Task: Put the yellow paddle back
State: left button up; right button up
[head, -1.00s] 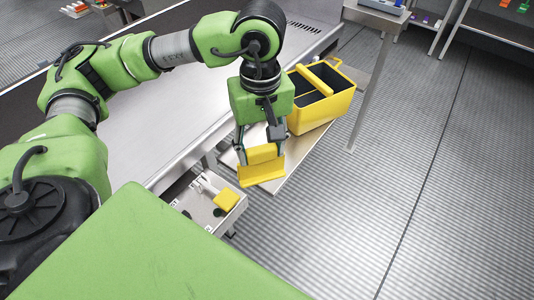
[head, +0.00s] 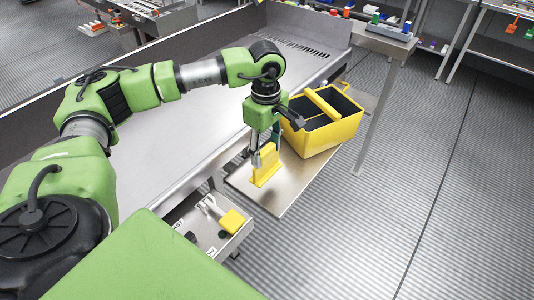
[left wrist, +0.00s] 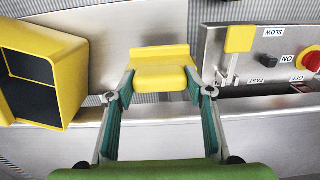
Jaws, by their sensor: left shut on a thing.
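My left gripper (head: 264,158) points down and is shut on the yellow paddle (head: 267,168), which shows as a flat plate just above the metal shelf (head: 288,190). I cannot tell whether the paddle touches the shelf. In the left wrist view, the paddle (left wrist: 160,72) sits between the two fingers of the gripper (left wrist: 158,95), with a wider lip on its far side. A yellow caddy (head: 338,132) with a bar handle and dark compartments stands on the shelf, right of the gripper. It also shows at the left of the left wrist view (left wrist: 70,75). My right gripper is out of view.
A control box (head: 205,240) with a yellow flap (head: 233,221) juts out left of the shelf; its SLOW, FAST, ON and OFF labels and red knob (left wrist: 312,61) show in the left wrist view. A long metal trough (head: 180,130) lies behind. Floor at right is clear.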

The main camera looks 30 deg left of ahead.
aim_at(267, 159)
pick_arm(q)
jog(key=shift+w+a+f, duration=0.25)
jog(key=shift+w+f, duration=0.2)
jog(key=shift+f, duration=0.15)
jog(key=shift+w+a+f, duration=0.25)
jog(key=shift+w+f, duration=0.2)
jog(key=shift+f, duration=0.1)
notch_tip(267, 159, down, 3)
jog(key=shift+w+a+r+p, duration=0.1)
jog(key=shift+w+p, duration=0.05)
jog(key=shift+p, duration=0.9)
jog(key=shift+f, duration=0.45)
jog(key=shift+f, duration=0.15)
jog(key=o, duration=1.6)
